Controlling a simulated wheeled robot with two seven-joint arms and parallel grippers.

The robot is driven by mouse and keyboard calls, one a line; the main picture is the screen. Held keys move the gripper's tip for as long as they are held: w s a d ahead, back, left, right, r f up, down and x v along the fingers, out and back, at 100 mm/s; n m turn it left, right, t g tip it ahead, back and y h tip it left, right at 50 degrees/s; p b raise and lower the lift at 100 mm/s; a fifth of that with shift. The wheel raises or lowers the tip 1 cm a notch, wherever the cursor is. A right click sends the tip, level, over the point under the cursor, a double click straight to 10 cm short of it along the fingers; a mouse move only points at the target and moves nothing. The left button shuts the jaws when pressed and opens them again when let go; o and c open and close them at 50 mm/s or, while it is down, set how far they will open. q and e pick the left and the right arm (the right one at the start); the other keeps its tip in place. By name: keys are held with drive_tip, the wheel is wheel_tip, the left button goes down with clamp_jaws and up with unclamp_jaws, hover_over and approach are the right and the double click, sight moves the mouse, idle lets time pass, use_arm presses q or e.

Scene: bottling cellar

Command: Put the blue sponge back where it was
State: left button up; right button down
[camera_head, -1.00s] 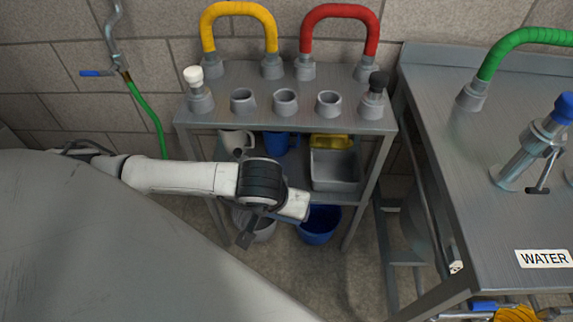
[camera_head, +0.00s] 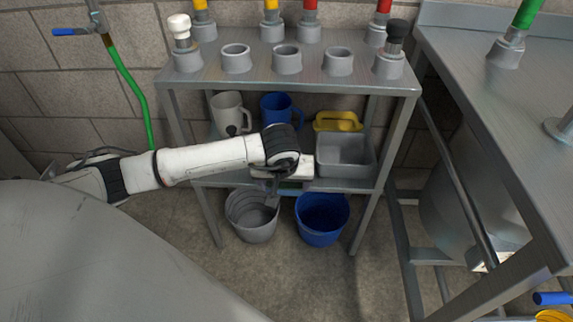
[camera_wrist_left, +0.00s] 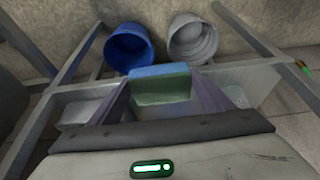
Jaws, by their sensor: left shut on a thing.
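The blue sponge (camera_wrist_left: 161,84) shows in the left wrist view between the two fingers of my left gripper (camera_wrist_left: 160,90). Its top is blue and its facing side is greenish. In the head view my left gripper (camera_head: 286,178) is at the front of the rack's lower shelf (camera_head: 222,180), just left of a grey open tub (camera_head: 346,170). The wrist and fingers mostly hide the sponge there. I cannot tell whether the sponge touches the shelf. My right gripper is not in view.
A white mug (camera_head: 229,112), a blue mug (camera_head: 276,107) and a yellow-handled item (camera_head: 338,121) are at the shelf's back. A grey bucket (camera_head: 252,218) and a blue bucket (camera_head: 322,220) stand below. Upright sockets line the rack's top (camera_head: 262,73). A steel table (camera_head: 480,110) stands right.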

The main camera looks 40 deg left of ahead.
use_arm(q)
drive_tip(key=w+a, duration=0.1)
drive_tip(key=w, duration=0.1)
drive_tip(key=w+a+b, duration=0.1)
drive_tip(key=w+a, duration=0.1)
drive_tip(key=w, duration=0.1)
drive_tip(key=shift+w+a+b, duration=0.25)
drive_tip(key=shift+w+b, duration=0.05)
drive_tip(key=shift+w, duration=0.05)
drive_tip(key=shift+w+a+f+b, duration=0.1)
drive_tip(key=shift+w+a+b, duration=0.25)
drive_tip(key=shift+w, duration=0.25)
drive_tip(key=shift+w+a+f+b, duration=0.1)
drive_tip(key=shift+w+a+b, duration=0.1)
drive_tip(key=shift+w+a, duration=0.3)
drive_tip(key=shift+w+d+f+b, duration=0.15)
drive_tip(key=shift+f+b, duration=0.2)
drive_tip(key=shift+f, duration=0.3)
drive_tip(key=shift+r, duration=0.1)
drive_tip(key=o, duration=1)
drive_tip(key=shift+c, duration=0.2)
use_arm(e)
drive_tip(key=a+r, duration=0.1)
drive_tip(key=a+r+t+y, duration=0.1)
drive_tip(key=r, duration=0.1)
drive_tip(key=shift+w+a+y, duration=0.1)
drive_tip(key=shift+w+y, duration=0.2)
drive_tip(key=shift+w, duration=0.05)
